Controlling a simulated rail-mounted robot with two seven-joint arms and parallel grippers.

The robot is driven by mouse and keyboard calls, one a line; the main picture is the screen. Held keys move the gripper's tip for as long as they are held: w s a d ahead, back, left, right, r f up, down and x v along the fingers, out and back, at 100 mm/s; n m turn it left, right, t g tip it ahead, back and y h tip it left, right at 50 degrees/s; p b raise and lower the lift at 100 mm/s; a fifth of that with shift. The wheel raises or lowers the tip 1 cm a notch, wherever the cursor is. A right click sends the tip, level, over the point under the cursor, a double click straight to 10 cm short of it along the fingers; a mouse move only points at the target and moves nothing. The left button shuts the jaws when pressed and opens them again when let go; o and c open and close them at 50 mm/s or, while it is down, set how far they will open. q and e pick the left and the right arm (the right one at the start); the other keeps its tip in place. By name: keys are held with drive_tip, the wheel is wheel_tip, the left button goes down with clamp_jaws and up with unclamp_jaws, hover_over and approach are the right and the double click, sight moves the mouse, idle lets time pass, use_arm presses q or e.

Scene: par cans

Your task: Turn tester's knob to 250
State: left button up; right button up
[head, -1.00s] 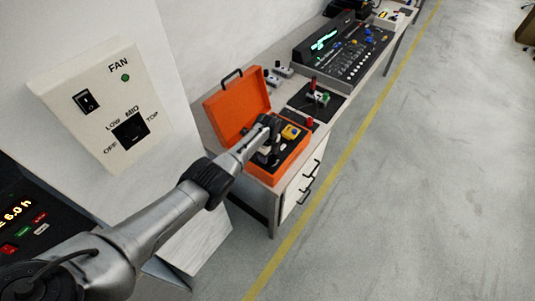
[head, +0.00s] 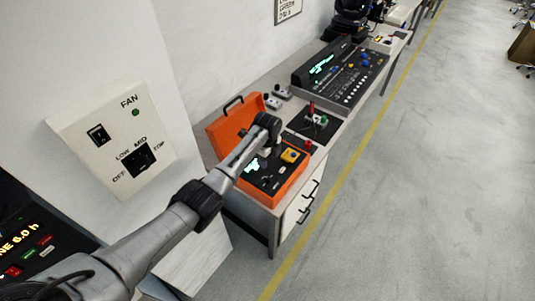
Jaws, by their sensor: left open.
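An orange case (head: 291,191) stands open on the near end of the bench, its lid raised at the back. I take this case to be the tester. My left arm reaches in from the left, and my left gripper (head: 268,150) is over the back part of the panel, left of the yellow block. It is open; I cannot tell whether it touches anything. My right gripper is not in view.
A fan switch box (head: 115,140) is on the left, close to my arm. The floor (head: 430,180) on the right is clear.

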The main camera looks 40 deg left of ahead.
use_arm(q)
drive_tip(key=shift+r, duration=0.65)
